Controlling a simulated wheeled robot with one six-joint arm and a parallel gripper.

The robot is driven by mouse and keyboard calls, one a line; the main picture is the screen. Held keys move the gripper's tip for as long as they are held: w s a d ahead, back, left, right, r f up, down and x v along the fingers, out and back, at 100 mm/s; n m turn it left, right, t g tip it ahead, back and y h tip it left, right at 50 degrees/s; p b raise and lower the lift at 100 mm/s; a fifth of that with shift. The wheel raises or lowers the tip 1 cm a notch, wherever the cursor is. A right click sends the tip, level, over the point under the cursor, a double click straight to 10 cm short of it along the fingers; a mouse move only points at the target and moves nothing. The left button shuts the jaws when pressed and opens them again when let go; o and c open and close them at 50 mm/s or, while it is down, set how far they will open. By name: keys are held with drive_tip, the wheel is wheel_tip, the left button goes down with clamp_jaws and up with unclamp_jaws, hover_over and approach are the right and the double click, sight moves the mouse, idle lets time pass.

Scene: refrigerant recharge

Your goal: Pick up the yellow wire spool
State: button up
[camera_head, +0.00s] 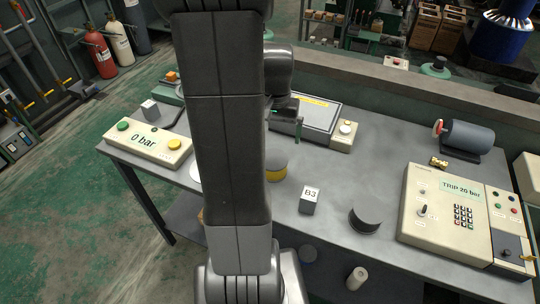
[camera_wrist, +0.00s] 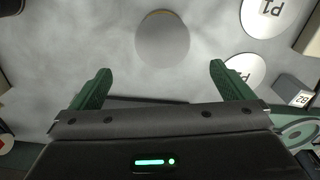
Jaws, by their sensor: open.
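The yellow wire spool (camera_head: 277,168) stands upright on the grey bench in the head view, with a yellow band between grey ends. My arm hides its left side. My gripper (camera_head: 298,130) is above the bench behind the spool in the picture, apart from it. In the wrist view my gripper (camera_wrist: 160,70) is open, its two green fingers wide apart with nothing between them. A plain grey disc (camera_wrist: 163,38) lies ahead of the fingertips in that view; I cannot tell whether it is the spool's top.
A block marked B3 (camera_head: 310,195) and a dark cylinder (camera_head: 365,220) stand right of the spool. A "TRIP 20 bar" panel (camera_head: 450,205) is farther right, a "0 bar" box (camera_head: 148,145) left. Bench space before the panel is clear.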

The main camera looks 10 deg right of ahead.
sight(275, 159)
wheel_tip(275, 159, down, 7)
drive_tip(key=shift+s+f, duration=0.1)
drive_tip(key=shift+a+f+p, duration=0.15)
drive_tip(key=shift+f+p, duration=0.2)
drive_tip(key=shift+f, duration=1)
drive_tip(key=shift+a+f+p, duration=0.1)
drive_tip(key=shift+f+p, duration=0.25)
drive_tip(key=shift+f, duration=0.95)
drive_tip(key=c, duration=1.3)
